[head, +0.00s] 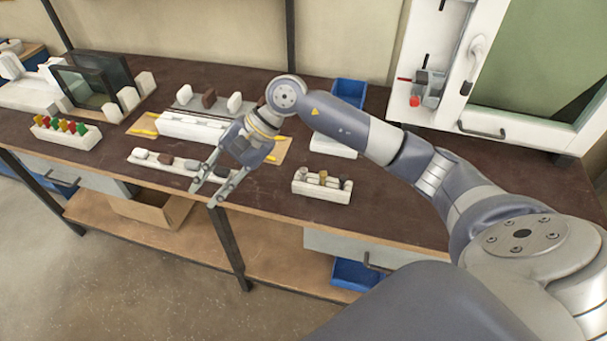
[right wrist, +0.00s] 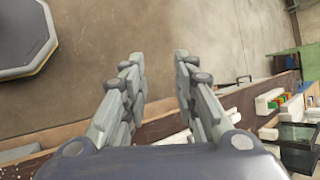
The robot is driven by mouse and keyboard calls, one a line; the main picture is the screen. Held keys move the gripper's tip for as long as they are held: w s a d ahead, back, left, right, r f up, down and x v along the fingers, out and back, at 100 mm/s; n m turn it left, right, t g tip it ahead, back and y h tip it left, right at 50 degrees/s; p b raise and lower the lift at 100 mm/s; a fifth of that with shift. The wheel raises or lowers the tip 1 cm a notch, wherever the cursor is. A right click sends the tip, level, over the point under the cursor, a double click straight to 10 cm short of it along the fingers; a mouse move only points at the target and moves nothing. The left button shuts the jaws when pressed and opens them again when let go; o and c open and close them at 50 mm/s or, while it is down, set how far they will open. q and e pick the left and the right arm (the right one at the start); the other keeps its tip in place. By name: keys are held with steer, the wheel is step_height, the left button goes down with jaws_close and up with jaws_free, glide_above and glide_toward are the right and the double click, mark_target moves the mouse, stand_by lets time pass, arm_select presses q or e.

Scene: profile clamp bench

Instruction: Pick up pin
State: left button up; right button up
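My right gripper (head: 206,193) hangs over the front edge of the brown bench, fingers pointing down and towards the front. In the right wrist view (right wrist: 158,62) its two fingers are apart with nothing between them. Just behind it lies a white rack (head: 150,166) with several grey and brown pieces; the gripper covers its right end. To the right, a white block (head: 322,196) holds several upright, pin-like pieces (head: 323,177). Another white block (head: 65,137) at the left holds coloured pegs (head: 62,124). I cannot tell which piece is the pin. My left gripper is not in view.
A white profile (head: 190,128) lies on a tan board behind the gripper. A blue bin (head: 350,91) stands at the back. A dark glass-like panel (head: 90,88) stands at the left.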

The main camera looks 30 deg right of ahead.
steer(key=w+d+f+n+h, duration=0.2)
steer(key=d+h, duration=0.3)
steer(key=d, duration=0.6)
step_height(320, 180, up, 2)
steer(key=g+h, duration=0.1)
steer(key=h, duration=0.3)
glide_above(304, 169)
steer(key=shift+s+d+f+n, duration=0.15)
steer(key=shift+s+n, duration=0.05)
steer(key=shift+n, duration=0.1)
step_height(304, 169, down, 4)
steer(key=shift+f+p, duration=0.2)
steer(key=shift+p, duration=0.5)
steer(key=f+p, duration=0.1)
steer(key=f, duration=0.1)
steer(key=f+p, duration=0.1)
steer(key=f, duration=0.2)
steer(key=shift+w+a+f+p, duration=0.1)
steer(key=shift+w+a+p, duration=0.1)
steer(key=shift+p, duration=0.15)
steer(key=shift+f, duration=0.2)
jaws_close()
